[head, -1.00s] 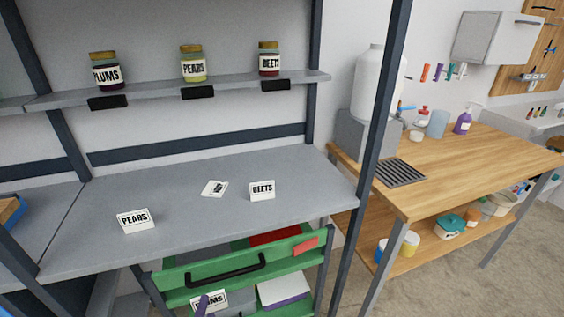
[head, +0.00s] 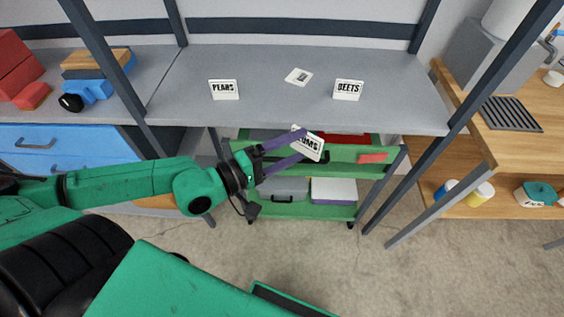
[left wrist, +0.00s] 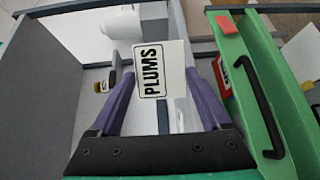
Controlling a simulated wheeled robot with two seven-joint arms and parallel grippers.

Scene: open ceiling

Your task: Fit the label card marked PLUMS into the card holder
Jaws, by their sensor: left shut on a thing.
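The white PLUMS card (head: 311,146) is held between the purple fingers of my left gripper (head: 303,144), in front of the green drawer unit and below the bench's front edge. In the left wrist view the card (left wrist: 161,69) stands between the fingertips, its black lettering running sideways. My left gripper is shut on it. The card holders on the shelf edge are outside the head view now. My right gripper is not in view.
The grey bench (head: 270,112) carries a PEARS card (head: 224,90), a BEETS card (head: 348,90) and a small card (head: 298,76). Below is a green drawer (head: 345,154) with a handle (left wrist: 258,105). Dark posts (head: 500,70) flank the bench. A wooden table (head: 510,148) stands right.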

